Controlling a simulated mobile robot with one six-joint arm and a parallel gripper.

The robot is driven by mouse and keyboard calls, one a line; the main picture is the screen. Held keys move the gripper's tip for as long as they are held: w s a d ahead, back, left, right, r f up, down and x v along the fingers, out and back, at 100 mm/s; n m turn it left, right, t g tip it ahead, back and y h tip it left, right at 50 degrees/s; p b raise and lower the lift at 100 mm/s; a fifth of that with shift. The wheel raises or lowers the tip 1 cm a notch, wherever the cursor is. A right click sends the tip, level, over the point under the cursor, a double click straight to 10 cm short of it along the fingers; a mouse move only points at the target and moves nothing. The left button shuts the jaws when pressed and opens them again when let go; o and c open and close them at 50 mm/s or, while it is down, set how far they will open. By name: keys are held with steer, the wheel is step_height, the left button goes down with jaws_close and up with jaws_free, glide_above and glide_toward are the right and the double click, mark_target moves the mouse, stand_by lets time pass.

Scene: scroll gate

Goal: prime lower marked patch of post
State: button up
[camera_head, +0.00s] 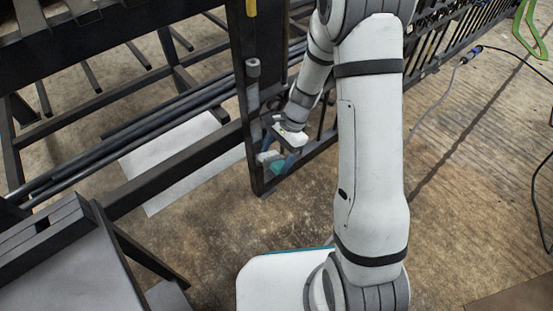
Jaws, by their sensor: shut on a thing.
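The post (241,60) is a dark upright at the end of the gate, left of my arm. Near its foot a pale spot (267,157) and a small teal area (279,167) show; I cannot tell which belongs to the post's marked patch and which to the held thing. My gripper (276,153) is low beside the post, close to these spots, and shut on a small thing. That thing is too small and partly covered to make out. I cannot tell whether it touches the post.
The dark barred gate (447,28) runs off to the upper right. A rack with long dark bars (150,125) stands at left over a pale sheet (180,150) on the floor. A grey cable (432,105) lies at right. Bare floor (470,200) is open there.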

steer(key=shift+w+a, duration=0.5)
steer(key=shift+w, duration=0.25)
steer(key=shift+w+a, duration=0.55)
steer(key=shift+w, duration=0.25)
steer(key=shift+w+a, duration=0.5)
steer(key=shift+w, duration=0.25)
steer(key=shift+w+a, duration=0.2)
steer(key=shift+w, duration=0.1)
steer(key=shift+w+d+r, duration=0.1)
steer(key=w+d+r+p, duration=0.1)
steer(key=p, duration=0.1)
steer(key=w+d+r+p, duration=0.1)
steer(key=d+p, duration=0.1)
steer(key=p, duration=0.1)
steer(key=shift+d+r+p, duration=0.15)
steer(key=shift+r+p, duration=0.05)
steer(key=shift+p, duration=0.15)
stand_by(0.8)
steer(key=shift+s+d, duration=0.55)
steer(key=shift+s, duration=0.3)
steer(key=shift+s+d, duration=0.55)
steer(key=shift+s, duration=0.3)
steer(key=shift+s+d, duration=0.55)
steer(key=shift+s, duration=0.3)
